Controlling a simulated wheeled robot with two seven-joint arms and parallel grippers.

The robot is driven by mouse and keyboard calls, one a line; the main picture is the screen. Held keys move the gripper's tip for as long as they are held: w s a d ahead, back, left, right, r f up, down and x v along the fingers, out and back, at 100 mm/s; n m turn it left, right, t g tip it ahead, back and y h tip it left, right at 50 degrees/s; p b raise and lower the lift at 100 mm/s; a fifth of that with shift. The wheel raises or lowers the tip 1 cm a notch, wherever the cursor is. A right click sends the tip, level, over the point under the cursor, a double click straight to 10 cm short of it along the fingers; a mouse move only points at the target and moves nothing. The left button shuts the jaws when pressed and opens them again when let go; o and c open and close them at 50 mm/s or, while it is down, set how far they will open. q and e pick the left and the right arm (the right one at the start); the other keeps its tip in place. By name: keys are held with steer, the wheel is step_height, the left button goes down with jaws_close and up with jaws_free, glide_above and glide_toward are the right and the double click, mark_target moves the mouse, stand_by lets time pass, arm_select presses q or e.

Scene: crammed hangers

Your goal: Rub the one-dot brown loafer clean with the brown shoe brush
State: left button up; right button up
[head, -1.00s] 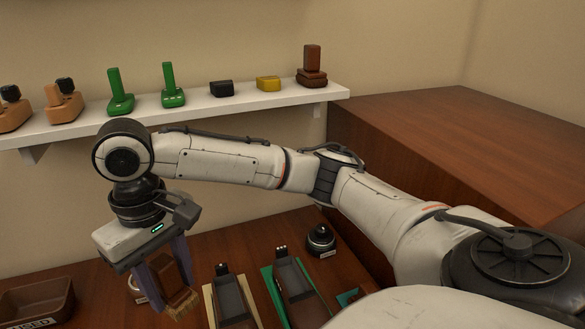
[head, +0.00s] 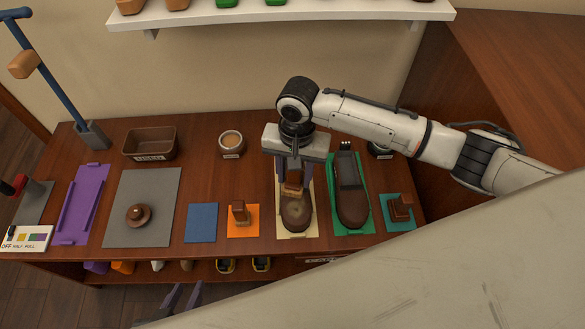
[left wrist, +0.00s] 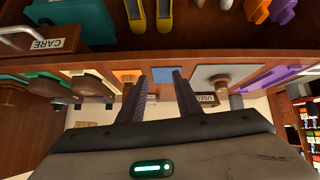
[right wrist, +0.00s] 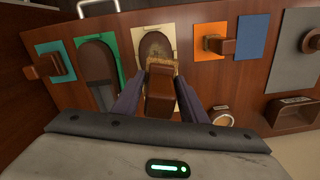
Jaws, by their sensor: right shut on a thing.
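A brown loafer (head: 297,214) with a pale dusty patch on its toe lies on a cream mat (head: 283,232). My right gripper (head: 293,178) is shut on a brown brush (right wrist: 159,94), held over the loafer's rear part. I cannot tell whether brush and loafer touch. The gripper and brush hide the loafer's heel end and any dot marks there. A second, darker loafer (head: 351,203) lies on a green mat (head: 366,228) to the right. My left gripper (head: 183,298) is open and empty at the front, low in the head view.
A round brown piece (head: 138,215) rests on a grey mat (head: 158,184). Behind are a cup (head: 231,142) and a labelled tray (head: 135,153). A white shelf (head: 290,13) runs above.

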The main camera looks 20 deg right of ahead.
mark_target(291, 193)
steer(key=s+f+p, duration=0.1)
steer(key=s+a+m+p, duration=0.1)
steer(key=p, duration=0.1)
steer(key=shift+s+a+f, duration=0.2)
steer(key=shift+a+f, duration=0.1)
steer(key=shift+f, duration=0.1)
steer(key=shift+s+f+m, duration=0.1)
steer(key=shift+f+m, duration=0.2)
steer(key=shift+f, duration=0.05)
steer(key=shift+a+r+p, duration=0.1)
steer(key=shift+r+p, duration=0.05)
steer(key=shift+p, duration=0.4)
steer(key=shift+f+b, duration=0.7)
steer(key=shift+f, duration=1.45)
steer(key=shift+s, duration=0.1)
steer(key=shift+f+b, duration=0.35)
steer(key=shift+f, duration=0.55)
steer(key=shift+f+b, duration=0.4)
steer(key=shift+f, duration=0.2)
